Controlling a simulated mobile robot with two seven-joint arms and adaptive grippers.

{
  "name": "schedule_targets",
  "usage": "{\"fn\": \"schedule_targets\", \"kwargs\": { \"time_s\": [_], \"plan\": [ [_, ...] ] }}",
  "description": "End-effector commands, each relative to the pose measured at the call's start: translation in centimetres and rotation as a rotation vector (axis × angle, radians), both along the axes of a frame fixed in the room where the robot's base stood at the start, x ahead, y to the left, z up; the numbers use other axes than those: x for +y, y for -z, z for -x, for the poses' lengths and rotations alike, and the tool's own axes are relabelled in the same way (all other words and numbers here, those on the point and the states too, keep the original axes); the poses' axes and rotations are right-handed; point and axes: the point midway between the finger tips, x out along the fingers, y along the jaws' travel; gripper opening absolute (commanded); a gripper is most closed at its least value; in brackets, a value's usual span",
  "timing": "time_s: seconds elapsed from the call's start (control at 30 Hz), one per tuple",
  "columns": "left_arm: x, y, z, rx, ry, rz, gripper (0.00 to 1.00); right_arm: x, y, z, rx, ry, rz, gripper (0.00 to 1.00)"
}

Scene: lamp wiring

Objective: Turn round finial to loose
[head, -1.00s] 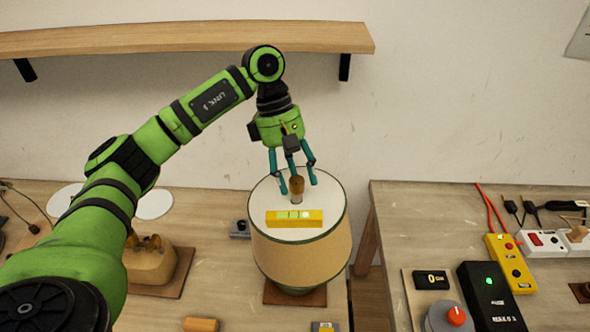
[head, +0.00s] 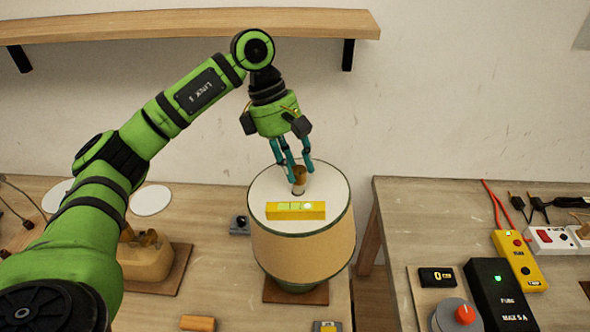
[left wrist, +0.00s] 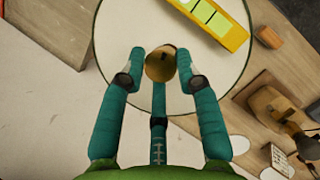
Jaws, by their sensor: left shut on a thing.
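The lamp's round finial (head: 299,174) is a brown knob standing up from the middle of the white top of the lampshade (head: 300,250). My left gripper (head: 294,178) comes down on it from above, with its teal fingers around it. In the left wrist view the finial (left wrist: 160,65) sits between the fingertips of my left gripper (left wrist: 162,60), and the gripper is shut on it. The fingers hide part of the finial and its base. My right gripper is not in view.
A yellow spirit level (head: 296,211) lies on the lampshade top in front of the finial. A wooden shelf (head: 200,25) is on the wall behind. The right table (head: 400,215) holds a black box (head: 495,295) and a yellow box (head: 520,262). A gap separates the tables.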

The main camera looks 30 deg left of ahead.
Motion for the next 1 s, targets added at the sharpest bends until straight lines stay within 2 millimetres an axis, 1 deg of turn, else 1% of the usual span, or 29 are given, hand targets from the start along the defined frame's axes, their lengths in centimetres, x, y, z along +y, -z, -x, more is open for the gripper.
{"fn": "schedule_targets", "kwargs": {
  "time_s": [0.03, 0.3, 0.6, 1.0],
  "plan": [
    [-0.3, 0.8, 0.2, 0.004, -0.035, 0.004, 0.0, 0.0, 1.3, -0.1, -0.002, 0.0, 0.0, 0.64],
    [-0.3, 0.7, 0.4, 0.005, -0.289, 0.003, 0.0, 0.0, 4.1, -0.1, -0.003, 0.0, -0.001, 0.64],
    [-0.5, 0.6, 0.5, 0.006, -0.572, 0.001, 0.0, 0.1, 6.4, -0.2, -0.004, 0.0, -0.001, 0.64],
    [-0.6, 0.5, 0.6, 0.006, -0.944, 0.001, 0.0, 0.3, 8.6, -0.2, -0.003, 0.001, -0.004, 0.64]
  ]
}}
